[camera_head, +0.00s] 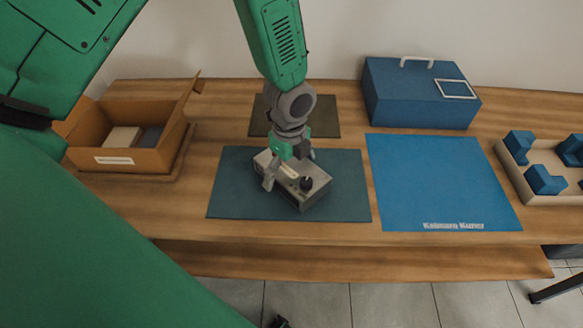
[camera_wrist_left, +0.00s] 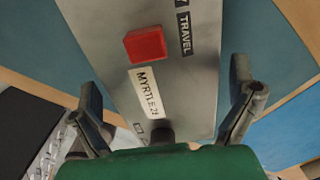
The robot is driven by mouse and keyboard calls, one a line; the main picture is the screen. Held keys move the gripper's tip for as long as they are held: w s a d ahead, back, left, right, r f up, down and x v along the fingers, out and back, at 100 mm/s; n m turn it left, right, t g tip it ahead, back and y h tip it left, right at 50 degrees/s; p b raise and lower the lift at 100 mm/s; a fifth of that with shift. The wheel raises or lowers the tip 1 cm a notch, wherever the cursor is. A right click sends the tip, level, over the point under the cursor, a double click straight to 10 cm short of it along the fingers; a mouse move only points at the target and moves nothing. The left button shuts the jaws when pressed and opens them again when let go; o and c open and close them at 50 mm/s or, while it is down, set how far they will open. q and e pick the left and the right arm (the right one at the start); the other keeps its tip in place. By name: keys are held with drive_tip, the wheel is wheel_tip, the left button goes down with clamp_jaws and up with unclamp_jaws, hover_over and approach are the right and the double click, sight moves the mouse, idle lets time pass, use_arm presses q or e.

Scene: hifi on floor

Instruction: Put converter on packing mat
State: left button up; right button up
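The converter (camera_head: 307,187) looks to be the grey box with a black knob. It lies at an angle on the dark teal mat (camera_head: 235,195). In the left wrist view the grey box (camera_wrist_left: 195,85) shows a red button and labels reading "MYRTLE" and "TRAVEL". My left gripper (camera_head: 289,174) is over the box from above. In the wrist view its fingers (camera_wrist_left: 170,115) are spread, one on each side of the box, with no clear contact. The frames do not show which mat is the packing mat; a bright blue mat (camera_head: 435,185) with white lettering lies to the right. My right gripper is not in view.
An open cardboard box (camera_head: 130,158) with items inside stands at the left. A small dark mat (camera_head: 325,117) lies behind. A blue case (camera_head: 415,95) stands at the back right, and a tray (camera_head: 515,175) of blue blocks at the far right. The bright blue mat is clear.

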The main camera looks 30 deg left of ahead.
sight(290, 167)
use_arm(q)
drive_tip(key=shift+a, duration=0.1)
wheel_tip(290, 167, up, 12)
drive_tip(key=shift+p, duration=0.45)
idle(0.5)
